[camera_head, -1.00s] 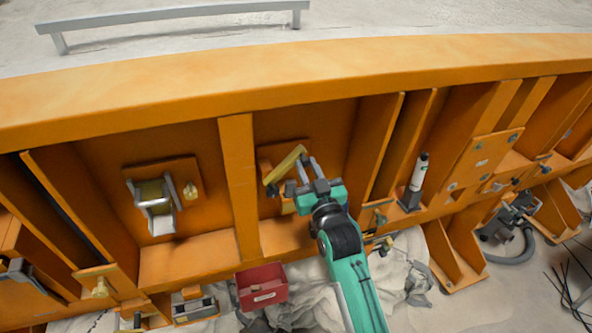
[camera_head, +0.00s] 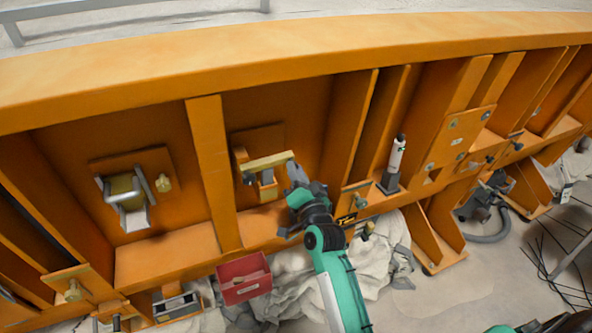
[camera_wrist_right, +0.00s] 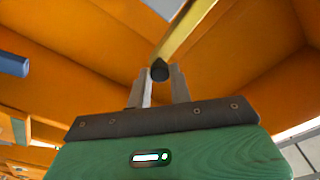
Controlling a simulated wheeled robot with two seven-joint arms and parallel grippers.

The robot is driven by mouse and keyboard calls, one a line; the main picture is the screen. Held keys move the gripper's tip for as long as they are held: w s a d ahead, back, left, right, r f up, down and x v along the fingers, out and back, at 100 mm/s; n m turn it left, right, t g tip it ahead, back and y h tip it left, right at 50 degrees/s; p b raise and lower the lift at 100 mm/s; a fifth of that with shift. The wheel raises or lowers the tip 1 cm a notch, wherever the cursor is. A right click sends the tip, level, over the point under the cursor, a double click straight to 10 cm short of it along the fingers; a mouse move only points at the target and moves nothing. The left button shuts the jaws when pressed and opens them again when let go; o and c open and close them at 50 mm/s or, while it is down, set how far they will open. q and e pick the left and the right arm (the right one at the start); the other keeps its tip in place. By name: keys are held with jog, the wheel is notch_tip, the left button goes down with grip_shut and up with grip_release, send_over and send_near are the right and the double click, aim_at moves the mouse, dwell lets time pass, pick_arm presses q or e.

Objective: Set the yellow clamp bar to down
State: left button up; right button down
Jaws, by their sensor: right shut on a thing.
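The yellow clamp bar (camera_head: 268,161) sits on a bracket in the middle bay of the orange frame. It lies nearly level, its right end slightly higher. My right gripper (camera_head: 292,172) is at the bar's right end. In the right wrist view, the bar (camera_wrist_right: 187,35) runs up and away from a dark knob (camera_wrist_right: 159,71) at its near end. The right gripper (camera_wrist_right: 158,78) also shows there, its two fingers shut on this knob. My left gripper is not in view.
Orange ribs (camera_head: 214,170) wall in the bay. A second bracket with a metal loop (camera_head: 126,194) is in the left bay. A red bin (camera_head: 244,278) hangs below. A white cylinder (camera_head: 396,157) stands to the right. Crumpled pale cloth (camera_head: 385,258) lies below.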

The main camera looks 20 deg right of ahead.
jog(key=shift+f+m, duration=0.3)
jog(key=shift+f, duration=0.1)
jog(key=c, duration=1.5)
grip_release()
jog(key=shift+w, duration=0.1)
jog(key=shift+c, duration=0.2)
jog(key=d+b+v, duration=0.1)
jog(key=b+v, duration=0.3)
jog(key=v, duration=0.9)
jog(key=shift+s+a+b, duration=0.3)
jog(key=shift+s+a, duration=0.15)
jog(key=shift+a, duration=0.1)
